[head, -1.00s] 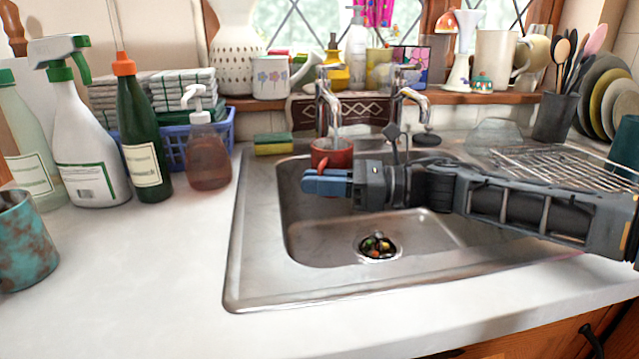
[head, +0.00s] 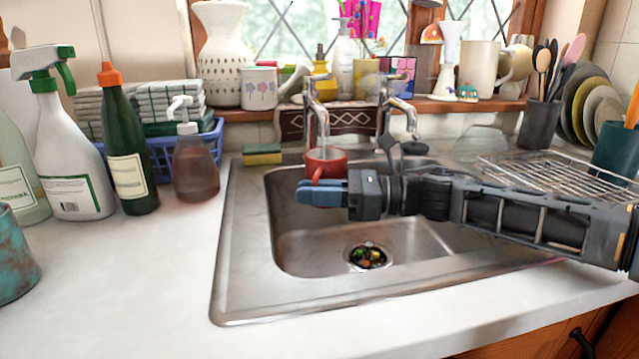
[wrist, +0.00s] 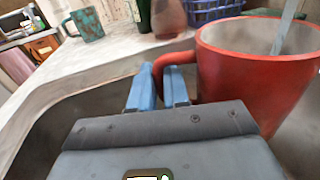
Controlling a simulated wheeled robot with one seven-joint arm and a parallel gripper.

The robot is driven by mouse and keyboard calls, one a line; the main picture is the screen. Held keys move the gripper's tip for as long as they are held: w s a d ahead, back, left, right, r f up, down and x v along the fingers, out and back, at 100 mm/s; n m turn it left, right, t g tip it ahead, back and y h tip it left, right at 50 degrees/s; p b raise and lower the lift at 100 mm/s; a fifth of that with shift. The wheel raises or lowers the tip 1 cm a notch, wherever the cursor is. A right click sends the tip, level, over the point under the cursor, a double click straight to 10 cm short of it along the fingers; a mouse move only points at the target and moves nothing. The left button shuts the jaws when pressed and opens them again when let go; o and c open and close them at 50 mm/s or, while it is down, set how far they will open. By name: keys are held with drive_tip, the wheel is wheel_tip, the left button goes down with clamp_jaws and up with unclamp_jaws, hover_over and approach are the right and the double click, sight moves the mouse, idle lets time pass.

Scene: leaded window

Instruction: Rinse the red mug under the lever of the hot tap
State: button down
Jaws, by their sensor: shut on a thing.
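The red mug (head: 334,163) is upright under the left tap (head: 319,112), over the back of the sink. My gripper (head: 300,193) is shut on its handle, with the blue fingers pointing left in the head view. In the wrist view the mug (wrist: 250,85) stands just right of the fingers (wrist: 158,88), with its handle between them. A pale stream of water (wrist: 284,28) comes down into the mug's mouth. A second tap (head: 405,115) stands to the right. No label shows which tap is hot.
The steel sink (head: 245,255) has food scraps in its drain (head: 367,257). A sponge (head: 262,155) lies at the back left rim. Bottles, with a soap dispenser (head: 195,170), stand left. A wire rack (head: 550,175) is right. The front left counter (head: 130,280) is clear.

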drive_tip(key=shift+a, duration=0.15)
drive_tip(key=shift+w+a+b, duration=0.15)
drive_tip(key=shift+a+b, duration=0.25)
drive_tip(key=shift+b, duration=0.1)
drive_tip(key=s+a+p, duration=0.2)
drive_tip(key=s+p, duration=0.1)
drive_tip(key=s, duration=0.5)
drive_tip(key=shift+f, duration=0.3)
drive_tip(key=shift+s, duration=0.1)
idle(1.1)
drive_tip(key=s+a+r+p, duration=0.1)
drive_tip(key=s+r+p, duration=0.3)
drive_tip(key=shift+s+r, duration=0.25)
drive_tip(key=shift+s, duration=0.05)
idle(0.4)
idle(0.5)
